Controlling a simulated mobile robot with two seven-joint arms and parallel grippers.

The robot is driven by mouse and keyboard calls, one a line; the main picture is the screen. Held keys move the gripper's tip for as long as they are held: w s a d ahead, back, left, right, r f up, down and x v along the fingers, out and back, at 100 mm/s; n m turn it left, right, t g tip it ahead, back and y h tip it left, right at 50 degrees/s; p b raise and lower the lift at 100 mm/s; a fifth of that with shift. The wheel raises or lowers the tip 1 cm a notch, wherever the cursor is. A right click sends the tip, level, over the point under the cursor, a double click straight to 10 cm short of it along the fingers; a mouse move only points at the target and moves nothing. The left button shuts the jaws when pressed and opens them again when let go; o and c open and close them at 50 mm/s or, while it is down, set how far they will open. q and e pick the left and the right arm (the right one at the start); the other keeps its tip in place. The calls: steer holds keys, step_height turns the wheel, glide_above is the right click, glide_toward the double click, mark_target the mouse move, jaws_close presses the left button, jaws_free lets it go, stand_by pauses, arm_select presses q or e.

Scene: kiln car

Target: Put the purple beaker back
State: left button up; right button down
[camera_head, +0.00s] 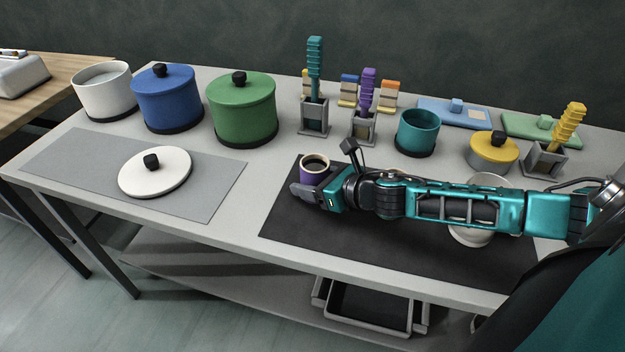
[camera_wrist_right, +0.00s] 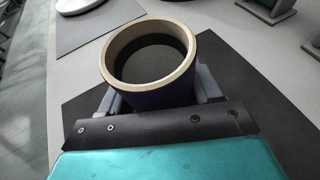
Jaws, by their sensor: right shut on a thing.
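The purple beaker (camera_head: 315,175) has a light rim and a dark inside. It stands upright over the back left corner of the black mat (camera_head: 290,222). My right gripper (camera_head: 308,192) is shut on the beaker, with its fingers around the wall. In the right wrist view, the beaker (camera_wrist_right: 152,98) is between the grey fingers, with its mouth facing up. I cannot tell whether its base touches the mat. My left gripper is not in view.
Green (camera_head: 242,112), blue (camera_head: 168,98) and white (camera_head: 105,92) pots stand at the back left. A white lid (camera_head: 170,178) lies on a grey mat (camera_head: 60,158). Tool holders and a teal pot (camera_head: 417,133) stand behind my arm. A pale dish (camera_head: 470,236) is partly hidden beneath it.

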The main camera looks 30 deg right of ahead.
steer(key=shift+c, duration=0.7)
jaws_free()
steer(key=shift+v, duration=1.05)
steer(key=shift+p+v, duration=0.65)
steer(key=shift+v, duration=1)
steer(key=shift+p+v, duration=0.5)
steer(key=shift+v, duration=0.85)
